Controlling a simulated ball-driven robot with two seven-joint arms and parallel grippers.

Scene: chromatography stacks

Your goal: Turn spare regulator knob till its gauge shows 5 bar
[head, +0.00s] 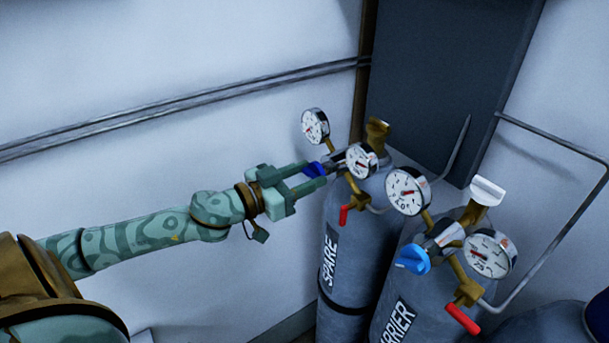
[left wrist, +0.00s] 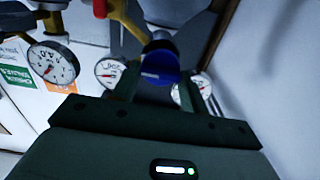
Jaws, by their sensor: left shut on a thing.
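The spare cylinder (head: 345,235) is grey and labelled SPARE. Its regulator has two round white gauges, an upper left gauge (head: 314,126) and a right gauge (head: 361,160), with red needles too small to read. Its blue knob (head: 314,169) faces left. My left gripper (head: 320,175) reaches in from the left and is shut on this knob. In the left wrist view the blue knob (left wrist: 160,67) sits between the two fingers, with one gauge (left wrist: 110,71) to the left and another (left wrist: 203,84) partly hidden at the right. My right gripper is not in view.
The carrier cylinder (head: 400,270) stands close at the right with gauges (head: 407,191) and its own blue knob (head: 412,260). A red lever (head: 347,214) hangs under the spare regulator. Pipes (head: 200,107) run along the wall. Free space lies left of the spare cylinder.

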